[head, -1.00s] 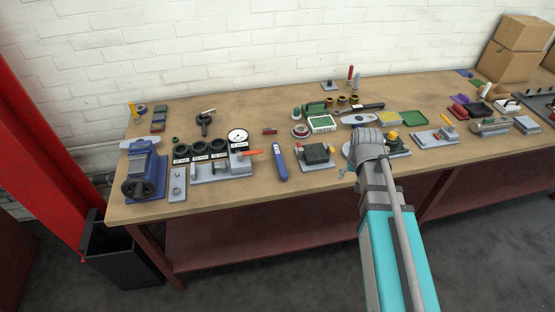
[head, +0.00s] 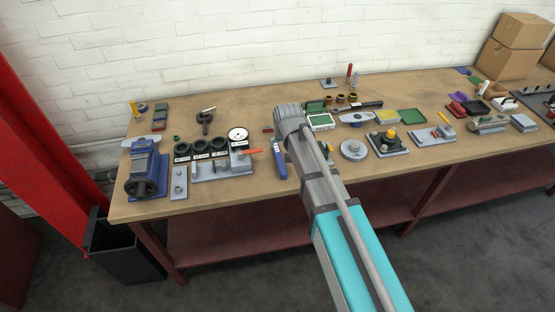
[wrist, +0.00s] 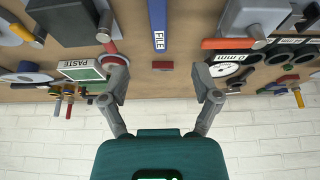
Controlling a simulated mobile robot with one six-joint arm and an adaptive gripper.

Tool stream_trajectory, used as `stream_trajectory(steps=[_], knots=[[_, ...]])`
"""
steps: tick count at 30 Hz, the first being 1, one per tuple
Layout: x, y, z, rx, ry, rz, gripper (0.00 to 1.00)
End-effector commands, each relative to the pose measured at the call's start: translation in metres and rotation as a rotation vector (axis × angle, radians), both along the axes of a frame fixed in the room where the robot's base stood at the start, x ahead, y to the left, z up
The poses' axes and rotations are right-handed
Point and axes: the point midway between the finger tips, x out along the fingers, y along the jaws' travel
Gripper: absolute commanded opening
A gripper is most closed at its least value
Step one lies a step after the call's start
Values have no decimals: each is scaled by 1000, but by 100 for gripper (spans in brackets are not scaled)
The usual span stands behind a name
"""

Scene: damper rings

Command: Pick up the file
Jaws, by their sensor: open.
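The file (head: 279,162) is a blue flat bar lying on the workbench near its front edge, partly covered by my arm in the head view. In the wrist view the file (wrist: 158,27) is at the top centre with a white FILE label, cut off by the frame edge. My gripper (wrist: 161,72) is open and empty, its two fingers spread wide. The file lies beyond the fingertips, roughly in line with the gap between them, and is not touched. In the head view my arm hides the fingers.
A small red block (wrist: 162,65) shows between the fingers. The PASTE tin (wrist: 82,70) is left of them and a dial gauge (wrist: 226,70) right. In the head view, black rings (head: 200,147) and a blue vise (head: 146,168) stand left of the file.

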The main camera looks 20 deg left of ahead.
Motion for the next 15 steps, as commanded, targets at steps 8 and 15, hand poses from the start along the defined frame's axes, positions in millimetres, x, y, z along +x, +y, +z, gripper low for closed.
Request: stream_trajectory(steps=[8, 15], knots=[[1, 0, -3, -1, 1, 0, 80], [5, 3, -17, -1, 1, 0, 80]])
